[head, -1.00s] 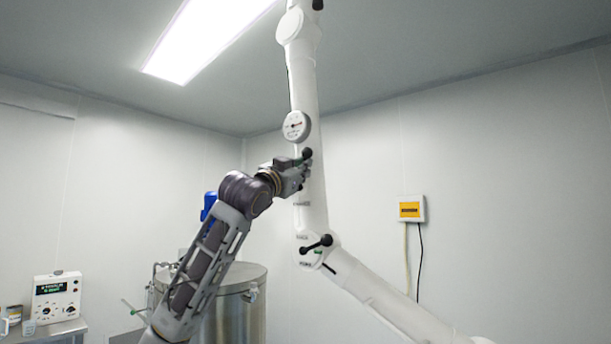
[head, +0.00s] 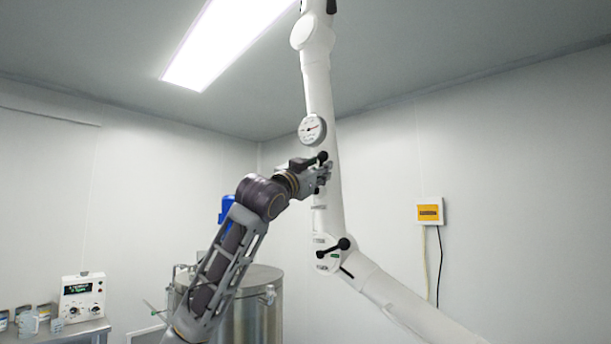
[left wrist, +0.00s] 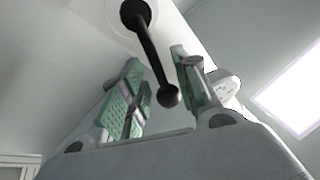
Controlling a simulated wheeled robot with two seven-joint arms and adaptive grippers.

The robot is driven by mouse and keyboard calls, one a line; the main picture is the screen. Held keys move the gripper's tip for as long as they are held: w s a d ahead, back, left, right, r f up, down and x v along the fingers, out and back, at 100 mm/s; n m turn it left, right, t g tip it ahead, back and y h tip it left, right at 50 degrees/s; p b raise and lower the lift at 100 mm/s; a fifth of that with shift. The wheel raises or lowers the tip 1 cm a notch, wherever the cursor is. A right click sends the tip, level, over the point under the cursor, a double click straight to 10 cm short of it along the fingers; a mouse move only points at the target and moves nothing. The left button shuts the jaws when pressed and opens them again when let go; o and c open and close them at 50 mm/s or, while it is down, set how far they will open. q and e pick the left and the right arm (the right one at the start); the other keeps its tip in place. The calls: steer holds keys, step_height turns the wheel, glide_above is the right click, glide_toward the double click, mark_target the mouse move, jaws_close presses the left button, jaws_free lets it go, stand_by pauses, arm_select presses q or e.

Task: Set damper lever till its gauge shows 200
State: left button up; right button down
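The damper lever, a black rod with a ball knob (left wrist: 168,96), shows in the left wrist view, running down from a round black pivot. In the head view a black knob (head: 322,157) shows on the white duct (head: 320,90). My left gripper (left wrist: 157,62) is open, its green-padded fingers on either side of the rod and knob, with gaps visible. In the head view my left gripper (head: 324,174) is at the duct and partly hides the lever. The round white gauge (head: 312,130) sits just above; its numbers are too small to read. My right gripper is out of view.
A second black lever (head: 335,248) sits on the duct's lower joint. A steel tank (head: 258,305) stands behind my left arm. A control box (head: 83,297) stands on a bench at left. A yellow-fronted box (head: 428,212) hangs on the right wall.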

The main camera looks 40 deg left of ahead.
arm_select(q)
steer(key=v, duration=1.2)
steer(key=shift+s+d+r, duration=0.15)
steer(key=shift+s+r, duration=0.05)
stand_by(0.4)
